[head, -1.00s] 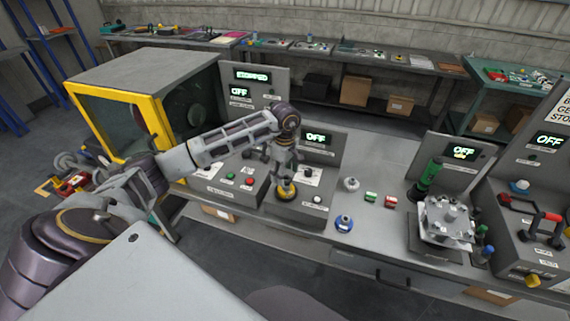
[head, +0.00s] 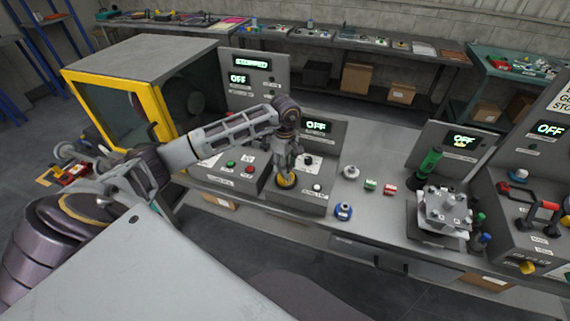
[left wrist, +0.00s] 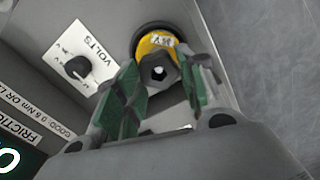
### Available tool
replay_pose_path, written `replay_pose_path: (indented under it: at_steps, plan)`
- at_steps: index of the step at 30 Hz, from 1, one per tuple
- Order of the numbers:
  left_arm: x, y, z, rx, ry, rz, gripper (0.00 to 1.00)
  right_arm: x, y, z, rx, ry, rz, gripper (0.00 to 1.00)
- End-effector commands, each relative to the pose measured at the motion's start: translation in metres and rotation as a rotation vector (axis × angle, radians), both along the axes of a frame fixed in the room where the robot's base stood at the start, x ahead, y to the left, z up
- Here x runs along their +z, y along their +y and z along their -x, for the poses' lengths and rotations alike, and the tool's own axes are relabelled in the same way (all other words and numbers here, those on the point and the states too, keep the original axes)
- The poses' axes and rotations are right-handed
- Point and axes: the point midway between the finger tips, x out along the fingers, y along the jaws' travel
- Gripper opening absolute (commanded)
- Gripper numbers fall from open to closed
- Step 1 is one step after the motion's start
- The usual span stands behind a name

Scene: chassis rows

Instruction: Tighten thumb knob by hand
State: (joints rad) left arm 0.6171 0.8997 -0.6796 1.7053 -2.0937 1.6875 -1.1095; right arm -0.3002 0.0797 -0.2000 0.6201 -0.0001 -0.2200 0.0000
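A yellow round part with a black base (head: 286,181) sits on the grey bench box under the middle OFF display. In the left wrist view it is the yellow disc (left wrist: 154,45) with a printed label. A small dark grey knob (left wrist: 160,70) with a pale hole stands on top of it. My left gripper (head: 286,170) points down onto it. In the left wrist view its two green-padded fingers (left wrist: 160,78) stand apart, one on each side of the grey knob. I cannot tell whether the pads touch it. My right gripper is not in view.
A black VOLTS dial (left wrist: 77,67) stands beside the yellow part. A blue-and-white part (head: 343,212), a silver part (head: 351,172), a green part (head: 370,184) and a red part (head: 390,189) are loose on the bench. A yellow-framed cabinet (head: 155,100) stands left, a metal fixture (head: 445,210) right.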

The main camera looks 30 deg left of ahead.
Motion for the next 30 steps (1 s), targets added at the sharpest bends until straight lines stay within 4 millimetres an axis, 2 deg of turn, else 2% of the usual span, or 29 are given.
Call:
replay_pose_path:
  at_steps: [1,4,11,30]
  plan:
    - [0.0,0.0,0.0,0.0,0.0,0.0,0.32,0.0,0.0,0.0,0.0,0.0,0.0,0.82]
    - [0.0,0.0,0.0,0.0,0.0,0.0,0.2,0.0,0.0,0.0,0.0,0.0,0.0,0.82]
    - [0.0,0.0,-0.001,-0.026,-0.001,-0.001,0.2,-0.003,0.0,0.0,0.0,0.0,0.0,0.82]
    - [-0.001,0.0,-0.002,-0.302,-0.003,-0.001,0.2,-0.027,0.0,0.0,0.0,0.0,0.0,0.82]
